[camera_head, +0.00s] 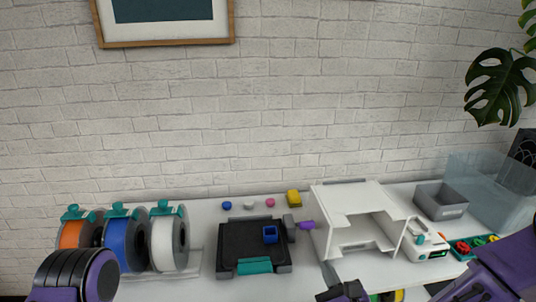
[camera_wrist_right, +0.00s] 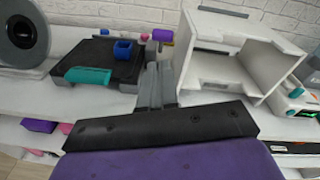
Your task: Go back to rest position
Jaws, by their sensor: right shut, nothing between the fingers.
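My right gripper (camera_head: 326,268) is low in the head view, just in front of the table between the black print bed and the white open-fronted enclosure. In the right wrist view its two grey fingers (camera_wrist_right: 158,66) are together with nothing between them. My left arm shows at the lower left of the head view, but its gripper is out of the picture.
The black bed (camera_head: 240,238) carries a blue open cube (camera_head: 270,234). The white enclosure (camera_head: 345,197) stands right of it. Orange, blue and white spools (camera_head: 162,245) stand at left. A grey bin (camera_head: 440,205) and clear box (camera_head: 490,185) are at right.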

